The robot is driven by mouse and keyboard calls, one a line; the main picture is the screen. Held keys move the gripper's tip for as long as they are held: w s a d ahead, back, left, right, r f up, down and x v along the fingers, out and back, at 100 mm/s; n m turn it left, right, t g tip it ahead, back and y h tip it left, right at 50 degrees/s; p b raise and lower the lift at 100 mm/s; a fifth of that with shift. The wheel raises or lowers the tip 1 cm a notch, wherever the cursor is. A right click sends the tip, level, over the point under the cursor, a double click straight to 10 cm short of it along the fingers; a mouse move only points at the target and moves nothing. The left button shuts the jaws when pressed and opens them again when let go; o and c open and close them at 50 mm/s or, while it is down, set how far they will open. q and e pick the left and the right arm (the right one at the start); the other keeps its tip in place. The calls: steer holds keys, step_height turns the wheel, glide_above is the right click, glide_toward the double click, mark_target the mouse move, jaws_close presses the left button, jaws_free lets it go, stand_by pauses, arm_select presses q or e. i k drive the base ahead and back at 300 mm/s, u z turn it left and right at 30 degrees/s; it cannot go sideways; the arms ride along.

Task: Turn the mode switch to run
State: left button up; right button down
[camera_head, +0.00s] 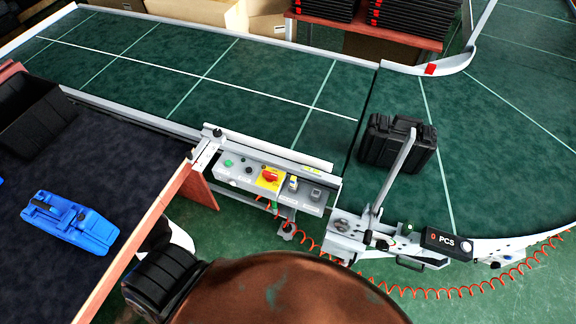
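The control panel (240,181) is a grey box on the near side of the conveyor. It carries a green button, a dark button, a red rotary knob (269,174) on a yellow plate, and two small switch units to the right. Neither of my grippers is in view.
A black case (397,143) stands on the green conveyor (200,75) beside a metal arm. A counter (449,243) reads 0 PCS, and a red coiled hose hangs below. The dark table (105,170) at left holds a blue object (70,222) and black bin (35,122).

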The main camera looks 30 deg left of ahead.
mark_target(494, 265)
steer(key=k, duration=0.5)
steer(key=z, duration=2.65)
steer(key=i, duration=2)
steer(key=u, duration=2.45)
